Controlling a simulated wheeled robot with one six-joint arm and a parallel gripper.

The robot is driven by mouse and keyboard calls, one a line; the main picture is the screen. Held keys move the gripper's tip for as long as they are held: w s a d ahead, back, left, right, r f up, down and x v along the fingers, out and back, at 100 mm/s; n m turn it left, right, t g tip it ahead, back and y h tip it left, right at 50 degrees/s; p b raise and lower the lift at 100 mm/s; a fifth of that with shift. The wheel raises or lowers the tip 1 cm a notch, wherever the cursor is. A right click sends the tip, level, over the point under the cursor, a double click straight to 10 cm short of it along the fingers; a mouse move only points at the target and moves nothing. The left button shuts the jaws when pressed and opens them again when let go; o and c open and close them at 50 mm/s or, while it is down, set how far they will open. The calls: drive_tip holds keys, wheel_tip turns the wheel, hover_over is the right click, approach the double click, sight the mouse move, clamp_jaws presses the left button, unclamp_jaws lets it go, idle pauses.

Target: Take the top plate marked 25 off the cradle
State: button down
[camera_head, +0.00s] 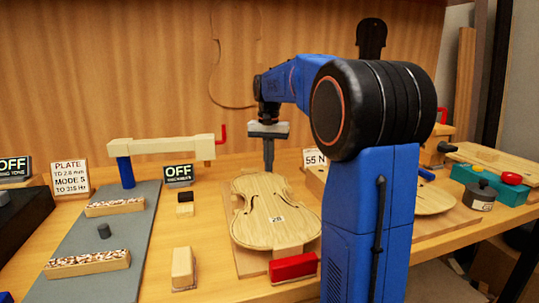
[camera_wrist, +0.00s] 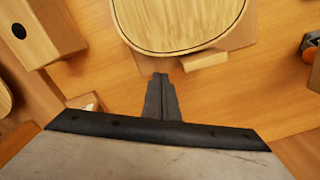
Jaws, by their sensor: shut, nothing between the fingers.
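A pale violin-shaped plate (camera_head: 270,195) with f-holes lies flat on a wooden base (camera_head: 246,262), taken as the cradle. Its small white tag (camera_head: 277,219) bears a two-digit number, 25 or 28; I cannot tell which. My gripper (camera_head: 268,169) is shut and empty, pointing down above the far end of the plate. In the wrist view my gripper's fingers (camera_wrist: 160,78) show together just outside the rounded edge of a plate (camera_wrist: 180,22). I cannot tell the gap in height. My arm hides part of the right side.
A red block (camera_head: 293,267) and a pale wooden block (camera_head: 183,268) stand near the front. A wooden beam on a blue post (camera_head: 125,172) stands left over a grey mat (camera_head: 65,280). Another plate (camera_head: 433,201) and a teal box (camera_head: 490,184) lie right.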

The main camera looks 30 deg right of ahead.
sight(266, 173)
drive_tip(key=shift+s+a, duration=0.85)
drive_tip(key=shift+s, duration=0.15)
drive_tip(key=shift+s+a+r, duration=0.1)
drive_tip(key=shift+s+a, duration=0.85)
drive_tip(key=shift+a, duration=0.05)
drive_tip(key=shift+w+d, duration=0.1)
